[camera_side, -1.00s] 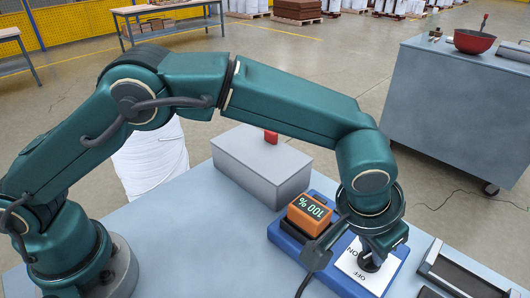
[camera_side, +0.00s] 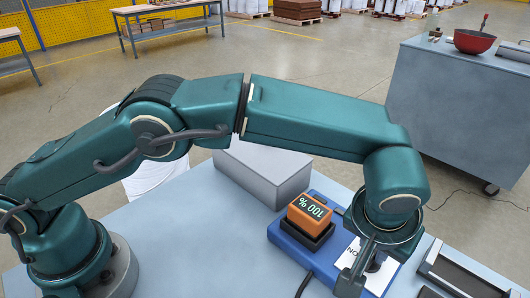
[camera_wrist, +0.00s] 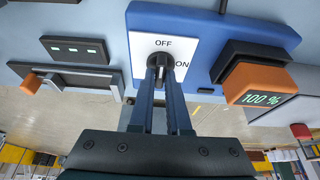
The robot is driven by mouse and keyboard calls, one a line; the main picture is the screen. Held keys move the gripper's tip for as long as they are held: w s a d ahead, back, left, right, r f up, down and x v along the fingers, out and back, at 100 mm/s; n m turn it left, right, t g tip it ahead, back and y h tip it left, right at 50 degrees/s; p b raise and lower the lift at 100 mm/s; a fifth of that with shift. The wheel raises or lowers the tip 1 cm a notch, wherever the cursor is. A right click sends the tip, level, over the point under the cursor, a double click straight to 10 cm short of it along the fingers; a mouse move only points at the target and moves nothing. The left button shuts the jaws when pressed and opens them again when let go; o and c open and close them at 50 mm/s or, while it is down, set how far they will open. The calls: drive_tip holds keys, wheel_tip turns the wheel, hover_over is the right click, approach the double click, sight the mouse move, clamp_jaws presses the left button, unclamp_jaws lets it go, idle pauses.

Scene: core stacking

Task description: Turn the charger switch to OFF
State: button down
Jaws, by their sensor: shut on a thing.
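The charger is a blue base (camera_side: 283,241), also in the wrist view (camera_wrist: 200,22), with a white switch plate (camera_wrist: 143,43) marked OFF and ON. A round black switch knob (camera_wrist: 160,57) sits on the plate; in the side view it is partly hidden. An orange battery block (camera_side: 308,216) reading 100 % stands in the charger's dark cradle. My gripper (camera_wrist: 160,66) is shut on the knob, one finger on each side. The fingers hide part of the knob, and I cannot tell which mark it points at.
A grey box (camera_side: 262,170) stands behind the charger. A dark-framed tray device (camera_side: 465,272) lies to the right on the table. A black cable runs off the charger's front edge. A cart with a red bowl (camera_side: 474,41) stands apart in the back right.

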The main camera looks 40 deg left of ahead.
drive_tip(key=c, duration=0.9)
unclamp_jaws()
drive_tip(key=shift+v, duration=2.65)
